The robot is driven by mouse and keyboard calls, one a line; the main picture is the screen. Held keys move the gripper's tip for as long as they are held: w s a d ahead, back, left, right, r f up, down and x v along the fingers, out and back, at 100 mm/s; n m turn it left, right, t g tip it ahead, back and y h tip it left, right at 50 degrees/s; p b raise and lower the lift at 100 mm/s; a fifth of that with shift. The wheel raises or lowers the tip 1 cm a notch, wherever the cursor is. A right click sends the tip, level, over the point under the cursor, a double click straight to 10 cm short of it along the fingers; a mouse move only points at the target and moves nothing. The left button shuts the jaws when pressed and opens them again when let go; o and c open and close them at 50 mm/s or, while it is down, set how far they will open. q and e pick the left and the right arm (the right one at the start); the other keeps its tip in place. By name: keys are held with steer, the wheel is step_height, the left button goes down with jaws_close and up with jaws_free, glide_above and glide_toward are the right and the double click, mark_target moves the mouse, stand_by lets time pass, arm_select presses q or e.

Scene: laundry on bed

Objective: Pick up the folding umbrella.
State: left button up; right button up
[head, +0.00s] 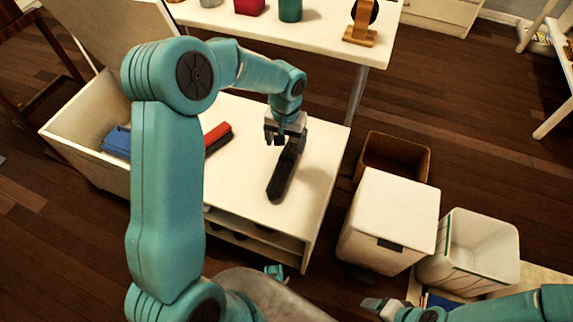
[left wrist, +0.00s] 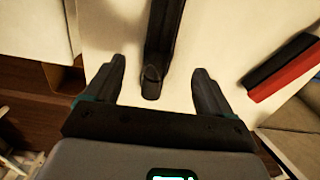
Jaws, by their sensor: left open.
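The folding umbrella (head: 283,178) is long and black and lies on the white bench top (head: 255,135). In the left wrist view the umbrella (left wrist: 162,35) runs from the top edge down to an end with a small loop. My left gripper (head: 285,138) is over the umbrella's far end. In the left wrist view its two fingers (left wrist: 158,88) are open, one on each side of that end, with clear gaps. The gripper hides part of the umbrella in the head view.
A red and black object (head: 217,137) lies left of the umbrella; it also shows in the left wrist view (left wrist: 285,70). An open box (head: 75,125) holds something blue. A white bin (head: 390,215), a brown basket (head: 425,165) and an open white bin (head: 475,250) stand at right.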

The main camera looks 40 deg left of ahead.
mark_target(285, 160)
arm_select(q)
step_height(285, 160, down, 5)
steer(key=shift+r+b, duration=0.1)
steer(key=shift+b, duration=0.3)
step_height(285, 160, down, 5)
steer(key=shift+s+f+b, duration=0.1)
steer(key=shift+b, duration=0.8)
steer(key=c, duration=1.4)
steer(key=shift+r, duration=0.2)
